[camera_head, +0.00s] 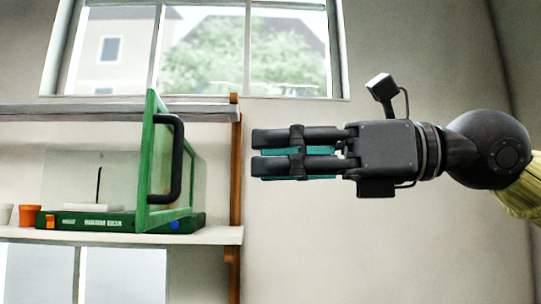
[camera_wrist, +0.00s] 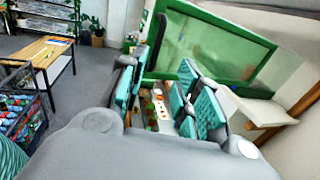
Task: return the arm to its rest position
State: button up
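My arm reaches in from the right edge in the head view, stretched level across the wall. My gripper (camera_head: 288,152) points left, to the right of a green-framed glass case and apart from it in this view. In the wrist view its teal-padded fingers (camera_wrist: 163,68) stand apart with a gap between them, and nothing is held there. The wrist camera (camera_head: 380,86) sits above the gripper body.
The case's green door (camera_head: 150,175), with a black handle, stands open on a shelf (camera_head: 222,236). A wooden post (camera_head: 236,140) bounds the shelf. The wrist view shows a wooden table (camera_wrist: 42,52) and a black crate (camera_wrist: 22,112) at left.

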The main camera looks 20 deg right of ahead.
dwell(0.4)
